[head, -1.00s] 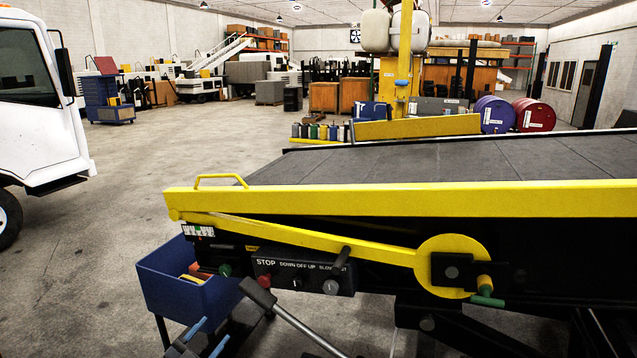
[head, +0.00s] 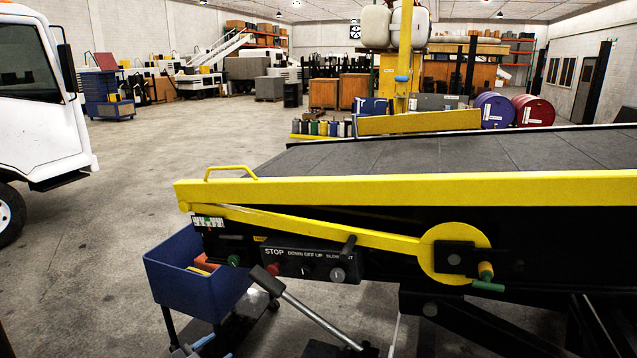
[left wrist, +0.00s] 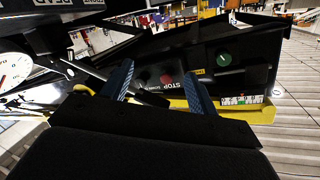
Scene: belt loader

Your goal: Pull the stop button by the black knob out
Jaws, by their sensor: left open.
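The red stop button (head: 273,269) sits under the word STOP at the left end of the black control panel (head: 320,264) on the belt loader's side. In the left wrist view the stop button (left wrist: 167,79) shows upside down between my finger lines, beyond the tips. A black knob (head: 337,274) with a pale face is at the panel's right end, and a dark switch (head: 306,272) is between. My left gripper (head: 192,346) is at the bottom of the head view, low and left of the panel. Its blue fingers (left wrist: 158,88) are apart and empty. My right gripper is not seen.
A black-gripped lever (head: 266,280) slants in front of the panel, close to the button. A blue bin (head: 190,285) stands left of the panel. A yellow rail (head: 400,190) runs above.

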